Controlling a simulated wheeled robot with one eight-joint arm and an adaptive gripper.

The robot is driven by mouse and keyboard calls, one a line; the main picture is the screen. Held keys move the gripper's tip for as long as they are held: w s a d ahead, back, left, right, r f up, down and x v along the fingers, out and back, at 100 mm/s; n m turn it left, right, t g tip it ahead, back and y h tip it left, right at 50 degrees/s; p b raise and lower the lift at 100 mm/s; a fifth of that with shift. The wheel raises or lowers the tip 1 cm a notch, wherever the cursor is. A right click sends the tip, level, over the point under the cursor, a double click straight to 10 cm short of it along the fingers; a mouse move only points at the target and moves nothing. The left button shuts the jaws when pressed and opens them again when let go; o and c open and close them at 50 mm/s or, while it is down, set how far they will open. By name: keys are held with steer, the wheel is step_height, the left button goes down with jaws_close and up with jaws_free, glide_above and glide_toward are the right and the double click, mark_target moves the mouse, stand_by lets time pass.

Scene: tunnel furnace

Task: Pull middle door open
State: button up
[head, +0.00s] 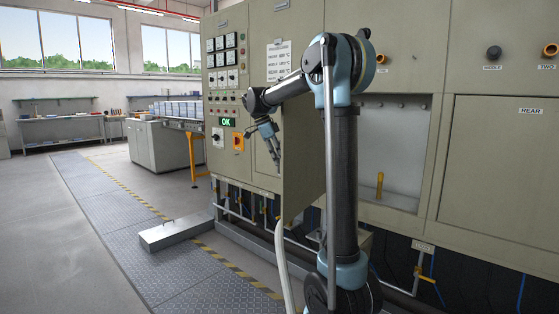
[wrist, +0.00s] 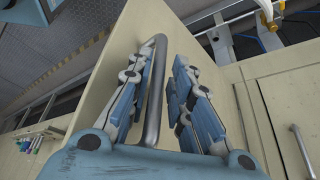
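The middle door (head: 302,165) is a beige panel standing swung out from the furnace front, seen at a steep angle beside my arm. A pale recess (head: 390,150) shows to its right. My gripper (head: 275,160) is on the left side of this panel. In the wrist view my gripper (wrist: 164,62) has its fingers apart on either side of the grey bar handle (wrist: 153,95) of the door. The handle lies nearer the left finger, with a gap to the right finger; contact cannot be told. My arm hides part of the door and recess.
The rear door (head: 510,165) is closed at the right. A yellow handle (head: 380,185) stands in the recess. A low metal box (head: 175,233) lies on the floor at left. Pipes run below the furnace. The walkway (head: 110,215) is otherwise clear.

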steer(key=v, duration=1.2)
